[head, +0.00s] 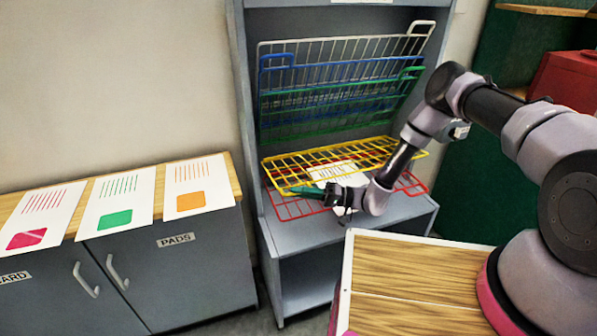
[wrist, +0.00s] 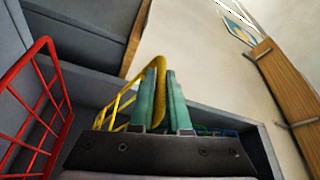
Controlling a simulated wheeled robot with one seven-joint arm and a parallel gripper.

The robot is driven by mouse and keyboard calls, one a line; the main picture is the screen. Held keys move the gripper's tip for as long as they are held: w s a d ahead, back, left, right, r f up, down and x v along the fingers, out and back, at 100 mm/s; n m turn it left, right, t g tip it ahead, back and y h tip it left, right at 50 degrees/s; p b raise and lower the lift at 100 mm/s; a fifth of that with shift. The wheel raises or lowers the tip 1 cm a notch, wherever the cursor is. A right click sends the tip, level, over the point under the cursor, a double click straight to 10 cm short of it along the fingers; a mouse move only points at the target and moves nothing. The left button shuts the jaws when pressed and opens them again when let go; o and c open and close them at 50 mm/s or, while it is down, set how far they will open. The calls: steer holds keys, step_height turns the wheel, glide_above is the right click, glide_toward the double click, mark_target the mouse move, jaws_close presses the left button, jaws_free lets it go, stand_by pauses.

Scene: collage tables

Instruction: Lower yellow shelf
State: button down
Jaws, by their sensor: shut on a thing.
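The yellow wire shelf (head: 300,158) lies nearly flat in the grey rack, a little above the red shelf, with its front edge toward me. My gripper (head: 296,191) is at its front left corner. In the wrist view, the green fingers of my gripper (wrist: 165,85) are shut on the yellow rim (wrist: 152,80), which passes between them. My forearm hides part of the shelf's right side in the head view.
A red wire shelf (head: 283,209) lies flat below, with a printed white sheet (head: 335,171) seen through the yellow wires. Blue (head: 310,72), green (head: 285,122) and white (head: 425,24) wire shelves stand tilted up behind. A wooden-topped surface (head: 415,285) is in front, and a cabinet with papers (head: 180,245) stands left.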

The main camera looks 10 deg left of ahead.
step_height(320, 180, down, 8)
steer(key=n, duration=0.1)
steer(key=shift+s+d+n, duration=0.25)
steer(key=shift+s+n, duration=0.05)
steer(key=shift+s, duration=0.05)
steer(key=c, duration=0.9)
jaws_free()
steer(key=v, duration=1)
steer(key=shift+w+d+f, duration=0.2)
steer(key=shift+d, duration=0.1)
